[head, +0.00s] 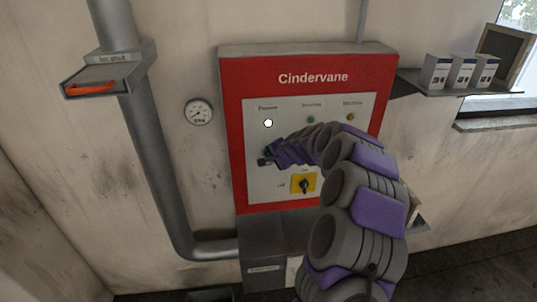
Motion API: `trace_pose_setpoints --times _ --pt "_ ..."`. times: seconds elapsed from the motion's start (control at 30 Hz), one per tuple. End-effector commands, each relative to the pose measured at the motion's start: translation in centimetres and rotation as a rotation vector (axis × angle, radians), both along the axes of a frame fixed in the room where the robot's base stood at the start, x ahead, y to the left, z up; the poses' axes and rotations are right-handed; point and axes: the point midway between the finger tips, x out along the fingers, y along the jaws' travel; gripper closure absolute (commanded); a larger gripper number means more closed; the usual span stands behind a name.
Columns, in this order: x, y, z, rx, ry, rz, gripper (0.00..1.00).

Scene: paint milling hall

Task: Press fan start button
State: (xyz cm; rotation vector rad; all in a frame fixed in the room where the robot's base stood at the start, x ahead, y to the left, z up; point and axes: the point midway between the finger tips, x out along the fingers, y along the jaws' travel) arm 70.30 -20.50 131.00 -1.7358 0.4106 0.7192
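A red control cabinet (235,130) labelled "Cindervane" hangs on the wall in the middle of the head view. Its pale front panel (285,108) carries a white round lamp (268,123), a green one (310,119) and an amber one (350,117). A yellow plate with a black rotary switch (304,184) sits low on the panel. My gripper (265,160) is at the panel's left side, below the white lamp. It covers that area, so the fan start button cannot be made out. Contact with the panel and the finger opening cannot be told.
A grey pipe (150,150) with a slide gate and orange handle (91,89) runs down on the left. A round gauge (199,111) is beside it. A shelf (420,83) with small boxes (462,70) juts out at right.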

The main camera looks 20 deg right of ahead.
Motion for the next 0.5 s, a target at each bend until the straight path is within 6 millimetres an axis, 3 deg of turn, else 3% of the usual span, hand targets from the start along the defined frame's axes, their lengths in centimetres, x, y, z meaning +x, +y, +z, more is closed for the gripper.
trace_pose_setpoints --times 0.5 --pt "0.52 -0.14 0.02 -0.001 0.000 -0.001 1.00"
